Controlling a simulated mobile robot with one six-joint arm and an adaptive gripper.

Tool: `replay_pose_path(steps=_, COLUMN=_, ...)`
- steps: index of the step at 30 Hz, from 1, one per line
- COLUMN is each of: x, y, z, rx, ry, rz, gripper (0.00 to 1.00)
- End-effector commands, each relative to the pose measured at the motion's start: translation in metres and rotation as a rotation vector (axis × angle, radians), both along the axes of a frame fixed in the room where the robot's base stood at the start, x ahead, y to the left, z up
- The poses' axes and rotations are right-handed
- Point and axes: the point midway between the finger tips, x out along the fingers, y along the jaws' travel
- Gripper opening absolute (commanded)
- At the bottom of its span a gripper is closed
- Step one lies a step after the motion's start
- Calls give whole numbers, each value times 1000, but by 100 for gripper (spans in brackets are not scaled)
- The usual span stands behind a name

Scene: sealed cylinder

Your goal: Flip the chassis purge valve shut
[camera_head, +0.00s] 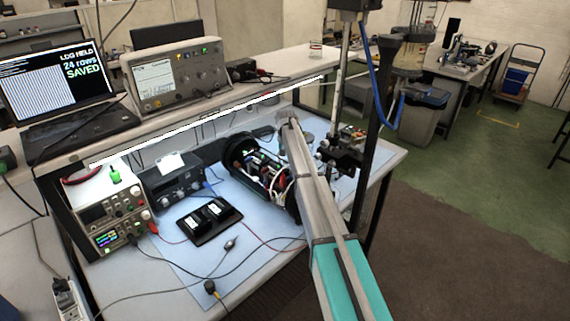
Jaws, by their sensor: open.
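The chassis (264,183) lies on the blue mat on the bench. It is a dark cylinder-shaped frame with a round black end at its left and boards and coloured wires inside. I cannot pick out the purge valve on it; it is too small or hidden. My grey and teal arm reaches in from the bottom right and passes over the chassis's right side, covering part of it. The arm's far visible end is just above and behind the chassis. I cannot make out my gripper or its fingers there.
A black tray (208,220) with two dark packs sits left of the chassis, with loose cables in front. Power supplies (112,212) stand further left. A vertical stand (370,130) rises right of my arm. A shelf with a laptop (62,95) runs behind.

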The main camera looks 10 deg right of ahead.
Motion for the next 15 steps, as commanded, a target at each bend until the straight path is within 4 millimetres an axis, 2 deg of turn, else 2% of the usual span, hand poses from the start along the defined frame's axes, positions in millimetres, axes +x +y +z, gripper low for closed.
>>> replay_pose_path(steps=12, x=0, y=1, z=-3, rx=0, ry=0, rz=1, gripper=56)
replay_pose_path(steps=13, x=0, y=1, z=-3, rx=0, ry=0, rz=1, gripper=54)
replay_pose_path(steps=15, x=0, y=1, z=-3, rx=0, ry=0, rz=1, gripper=41)
